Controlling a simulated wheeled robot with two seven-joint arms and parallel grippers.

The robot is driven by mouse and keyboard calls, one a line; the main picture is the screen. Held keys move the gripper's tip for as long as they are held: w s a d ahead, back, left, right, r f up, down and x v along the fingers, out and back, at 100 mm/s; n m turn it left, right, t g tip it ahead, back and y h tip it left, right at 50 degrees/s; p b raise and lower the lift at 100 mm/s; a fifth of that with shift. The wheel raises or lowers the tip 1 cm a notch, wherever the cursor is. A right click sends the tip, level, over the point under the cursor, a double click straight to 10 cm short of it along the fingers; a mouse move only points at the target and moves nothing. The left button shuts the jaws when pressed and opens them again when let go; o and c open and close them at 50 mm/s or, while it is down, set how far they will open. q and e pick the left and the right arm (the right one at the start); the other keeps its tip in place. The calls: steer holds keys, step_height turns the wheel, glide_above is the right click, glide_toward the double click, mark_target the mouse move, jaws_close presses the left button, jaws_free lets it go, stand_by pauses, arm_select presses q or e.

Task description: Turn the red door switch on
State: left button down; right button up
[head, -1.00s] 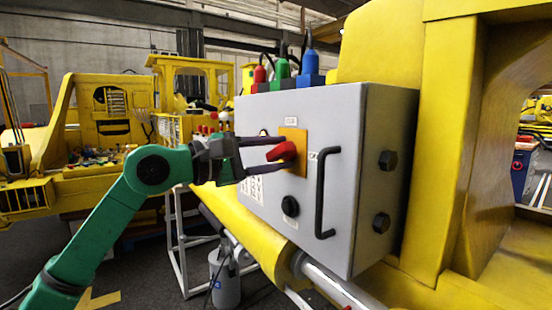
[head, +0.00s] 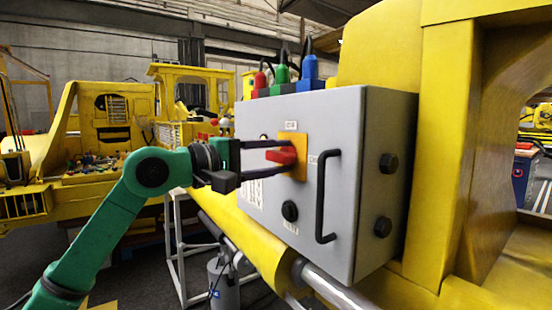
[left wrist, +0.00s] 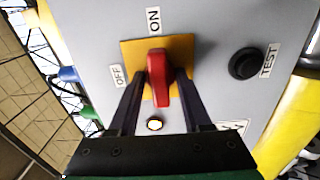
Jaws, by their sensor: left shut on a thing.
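The red door switch (head: 282,156) sits on an orange plate (head: 300,142) on the front of a grey box. It also shows in the left wrist view (left wrist: 158,82), its handle lined up with the ON label (left wrist: 153,20). The OFF label (left wrist: 117,75) is to the left there. My left gripper (head: 279,158) is shut on the switch, one dark finger on each side of the handle. In the left wrist view the fingertips (left wrist: 160,76) flank the handle. My right gripper is not in view.
The grey box (head: 265,214) has a black handle (head: 321,195) to the right of the switch and a black TEST button (head: 290,211) below it. A pale lamp (left wrist: 154,124) shows near the fingers. Red, green and blue plugs (head: 280,72) stand on top.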

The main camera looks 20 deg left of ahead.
arm_select(q)
steer(key=c, duration=0.7)
jaws_free()
steer(key=shift+s, duration=0.1)
steer(key=shift+s+a+f+b, duration=0.15)
steer(key=shift+s+a+b, duration=0.15)
steer(key=shift+s+b, duration=0.1)
steer(key=b+v, duration=0.5)
steer(key=v, duration=0.8)
steer(key=shift+s+a, duration=0.1)
steer(key=shift+s, duration=0.1)
